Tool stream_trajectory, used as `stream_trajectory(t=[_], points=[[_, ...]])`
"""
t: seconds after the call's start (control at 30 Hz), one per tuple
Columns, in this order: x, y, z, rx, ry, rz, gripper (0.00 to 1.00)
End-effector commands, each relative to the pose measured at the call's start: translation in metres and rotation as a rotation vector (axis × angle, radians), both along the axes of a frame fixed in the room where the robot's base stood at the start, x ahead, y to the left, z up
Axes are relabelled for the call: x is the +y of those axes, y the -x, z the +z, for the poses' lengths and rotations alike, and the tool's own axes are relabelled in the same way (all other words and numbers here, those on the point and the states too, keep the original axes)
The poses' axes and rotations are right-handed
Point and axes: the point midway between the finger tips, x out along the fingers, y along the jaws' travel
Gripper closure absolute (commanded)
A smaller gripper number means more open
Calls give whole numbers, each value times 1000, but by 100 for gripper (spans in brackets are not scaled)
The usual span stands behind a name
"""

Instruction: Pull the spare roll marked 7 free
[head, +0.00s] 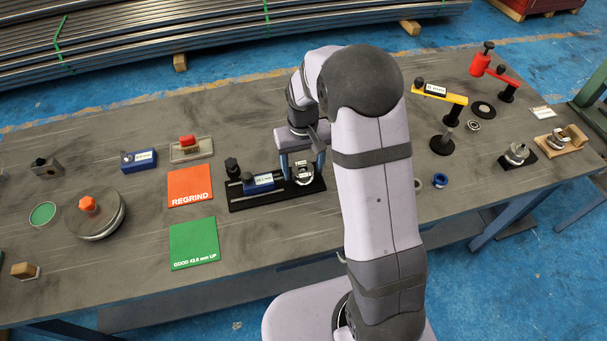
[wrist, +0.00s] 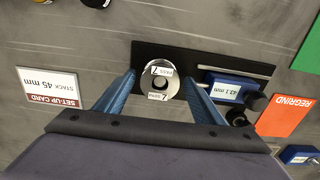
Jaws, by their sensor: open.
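The roll marked 7 is a short silver ring with white tags; it sits on a black base plate in the wrist view (wrist: 160,84) and also shows in the head view (head: 303,174). The black plate (wrist: 222,64) also carries a blue block (wrist: 226,88) with a display reading about 43.1. My gripper (wrist: 160,78) is open, its two blue fingers on either side of the roll, with gaps visible. In the head view my gripper (head: 301,158) is over the roll. Whether the fingers reach down level with it is hard to tell.
An orange REGRIND card (head: 190,187) and a green GOOD card (head: 194,243) lie left of the plate. A set-up card (wrist: 52,88) lies on the bench in the wrist view. Red and yellow arm fixtures (head: 440,92) stand at the right. Bench around the plate is mostly clear.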

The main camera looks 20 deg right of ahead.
Motion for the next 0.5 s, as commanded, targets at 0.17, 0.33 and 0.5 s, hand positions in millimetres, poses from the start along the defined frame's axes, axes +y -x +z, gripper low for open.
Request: stream_trajectory(t=[0.17,0.33,0.5], points=[[0,0,0,0,0,0,64],[0,0,0,0,0,0,77],[0,-1,1,-2,0,0,77]])
